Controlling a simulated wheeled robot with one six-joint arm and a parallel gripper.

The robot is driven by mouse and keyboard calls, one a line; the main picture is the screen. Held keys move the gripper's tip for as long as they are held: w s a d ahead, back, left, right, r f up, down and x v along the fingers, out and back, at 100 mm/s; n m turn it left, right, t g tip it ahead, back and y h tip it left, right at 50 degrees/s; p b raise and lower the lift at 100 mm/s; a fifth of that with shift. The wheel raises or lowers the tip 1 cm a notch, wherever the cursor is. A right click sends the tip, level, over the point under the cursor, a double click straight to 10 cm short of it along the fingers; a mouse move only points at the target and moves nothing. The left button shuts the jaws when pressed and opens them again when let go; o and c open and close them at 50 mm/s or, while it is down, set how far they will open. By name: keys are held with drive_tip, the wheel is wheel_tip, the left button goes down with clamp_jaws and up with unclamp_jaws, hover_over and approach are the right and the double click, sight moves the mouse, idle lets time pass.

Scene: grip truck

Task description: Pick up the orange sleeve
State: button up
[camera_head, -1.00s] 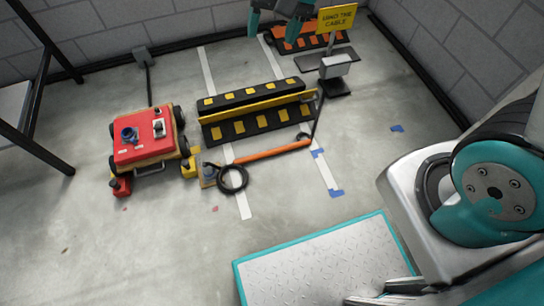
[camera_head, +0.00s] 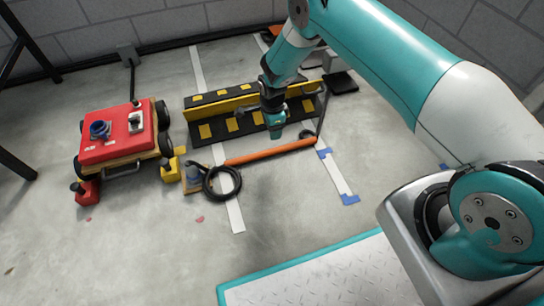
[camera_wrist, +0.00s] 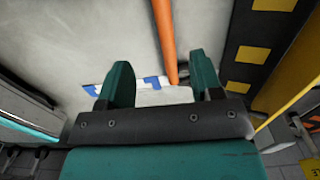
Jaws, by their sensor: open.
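The orange sleeve (camera_head: 268,152) is a long thin tube around a black cable, low over the grey floor in front of the black and yellow ramp. In the wrist view the sleeve (camera_wrist: 165,32) runs down from the top edge and passes between the finger lines, nearer the right finger. My gripper (camera_head: 277,131) hangs above and just behind the sleeve's right half, apart from it. The exact height above the sleeve is hard to tell.
A black and yellow cable ramp (camera_head: 205,131) lies right behind the sleeve. A coiled black cable (camera_head: 236,186) is at its left end, beside a yellow block (camera_head: 170,170) and a red wheeled cart (camera_head: 118,135). A teal-edged metal plate (camera_head: 330,276) lies in front. Floor between is clear.

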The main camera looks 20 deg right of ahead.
sight(272, 150)
wheel_tip(272, 150, down, 8)
drive_tip(key=b, duration=0.4)
drive_tip(key=shift+f, duration=0.25)
drive_tip(key=f+b, duration=0.5)
drive_tip(key=shift+w+f, duration=0.1)
drive_tip(key=shift+w, duration=0.1)
drive_tip(key=shift+c, duration=0.2)
clamp_jaws()
